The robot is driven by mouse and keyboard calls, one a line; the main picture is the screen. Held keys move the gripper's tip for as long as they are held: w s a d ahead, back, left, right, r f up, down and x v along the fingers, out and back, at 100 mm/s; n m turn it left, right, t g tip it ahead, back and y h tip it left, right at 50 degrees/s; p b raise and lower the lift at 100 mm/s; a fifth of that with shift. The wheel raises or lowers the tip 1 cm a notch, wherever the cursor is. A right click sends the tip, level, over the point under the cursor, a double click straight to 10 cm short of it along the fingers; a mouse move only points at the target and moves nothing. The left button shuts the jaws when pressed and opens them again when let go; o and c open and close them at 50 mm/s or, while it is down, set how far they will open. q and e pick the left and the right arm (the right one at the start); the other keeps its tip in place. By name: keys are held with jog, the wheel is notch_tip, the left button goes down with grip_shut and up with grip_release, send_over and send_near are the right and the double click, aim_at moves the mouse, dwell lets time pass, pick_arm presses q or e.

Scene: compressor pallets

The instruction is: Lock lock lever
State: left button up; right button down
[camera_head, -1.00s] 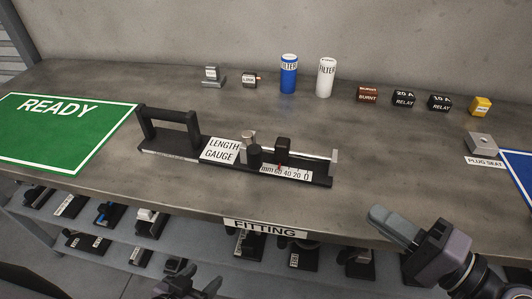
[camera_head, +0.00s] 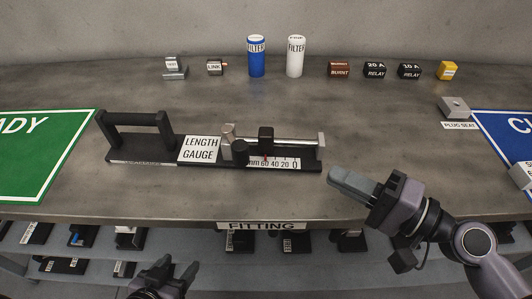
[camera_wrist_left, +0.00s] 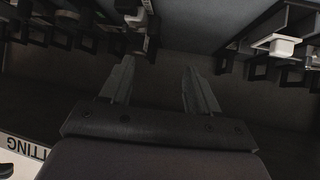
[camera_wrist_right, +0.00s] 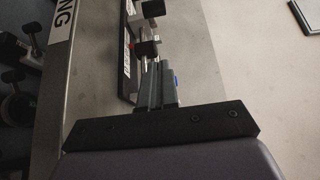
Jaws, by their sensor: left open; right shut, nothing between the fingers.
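The length gauge (camera_head: 200,149) lies on the bench, a black base with a handle at its left end and a metal rod along its right half. A grey metal post (camera_head: 228,134), a black round knob (camera_head: 240,152) and a black slider block (camera_head: 266,136) sit on it; I cannot tell which is the lock lever. My right gripper (camera_head: 334,182) is shut and empty, just right of the gauge's right end. In the right wrist view its fingers (camera_wrist_right: 158,82) point toward the gauge (camera_wrist_right: 127,45). My left gripper (camera_head: 180,272) is open and empty, below the bench's front edge.
Behind the gauge stand a blue filter (camera_head: 256,58), a white filter (camera_head: 295,57) and several small blocks. A green mat (camera_head: 45,150) lies left and a blue mat (camera_head: 505,130) right. Under the FITTING label (camera_head: 262,226), a shelf (camera_head: 200,268) holds several dark parts.

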jog(key=shift+a, duration=0.1)
jog(key=shift+w+a+r, duration=0.15)
jog(key=shift+w+a, duration=0.1)
jog(key=p+x, duration=0.3)
jog(key=x, duration=0.6)
jog(key=shift+p, duration=0.3)
jog(key=a, duration=0.1)
jog(key=a+p, duration=0.1)
jog(key=a, duration=0.1)
jog(key=shift+s+a, duration=0.15)
jog(key=shift+s, duration=0.1)
pick_arm(q)
jog(key=r, duration=0.2)
jog(key=a+r, duration=0.1)
jog(key=shift+s, duration=0.35)
pick_arm(e)
jog(key=shift+a, duration=0.4)
pick_arm(q)
jog(key=shift+w+r, duration=0.1)
pick_arm(e)
jog(key=shift+s+t, duration=0.2)
jog(key=shift+t, duration=0.1)
